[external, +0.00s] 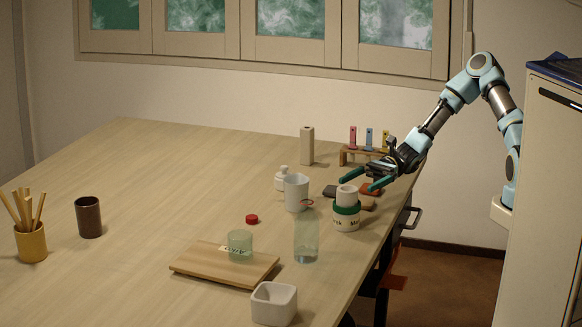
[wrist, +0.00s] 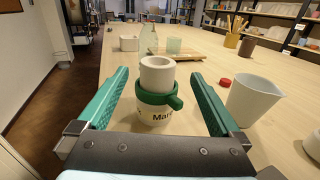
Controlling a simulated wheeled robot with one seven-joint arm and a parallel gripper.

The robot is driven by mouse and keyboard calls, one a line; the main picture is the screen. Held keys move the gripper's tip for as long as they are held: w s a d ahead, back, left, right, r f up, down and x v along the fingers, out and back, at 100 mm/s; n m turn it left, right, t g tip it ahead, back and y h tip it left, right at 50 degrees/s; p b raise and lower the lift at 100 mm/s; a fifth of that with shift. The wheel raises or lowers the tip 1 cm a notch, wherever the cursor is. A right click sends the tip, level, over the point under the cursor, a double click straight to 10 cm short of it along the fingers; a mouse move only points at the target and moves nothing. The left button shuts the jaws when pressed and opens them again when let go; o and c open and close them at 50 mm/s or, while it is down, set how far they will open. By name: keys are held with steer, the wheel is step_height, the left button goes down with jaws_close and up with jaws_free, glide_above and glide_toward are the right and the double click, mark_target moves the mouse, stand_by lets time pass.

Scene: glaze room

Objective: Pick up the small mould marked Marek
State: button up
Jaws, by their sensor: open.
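The small mould (external: 346,218) is a white, stepped cylinder with a green band around its middle, standing upright near the table's right edge. In the wrist view the mould (wrist: 155,113) shows dark lettering reading "Mar"; the rest is cut off by its curve. A green tab sticks out from the band to the right. My gripper (external: 365,180) is open and empty, just behind and above the mould in the external view. In the wrist view the mould stands ahead, between the lines of the two green fingers, touching neither as far as I can see.
A white jug (wrist: 254,98) stands right of the mould in the wrist view. A clear bottle (external: 307,240), a wooden board (external: 207,262) with a greenish glass (external: 240,244), and a white square pot (external: 274,304) are nearby. Flat tiles (external: 370,188) lie behind it. The table's left half is mostly clear.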

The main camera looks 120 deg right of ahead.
mark_target(344, 194)
steer(key=p+x, duration=0.1)
steer(key=x, duration=0.3)
steer(key=shift+w+a+r, duration=0.1)
steer(key=shift+w+a, duration=0.1)
steer(key=shift+w, duration=0.1)
steer(key=p+x, duration=0.2)
steer(key=x, duration=0.1)
steer(key=shift+w+a+f, duration=0.15)
steer(key=shift+a+f, duration=0.05)
steer(key=shift+a, duration=0.05)
steer(key=shift+w+a+f, duration=0.15)
steer(key=shift+w, duration=0.35)
jaws_close()
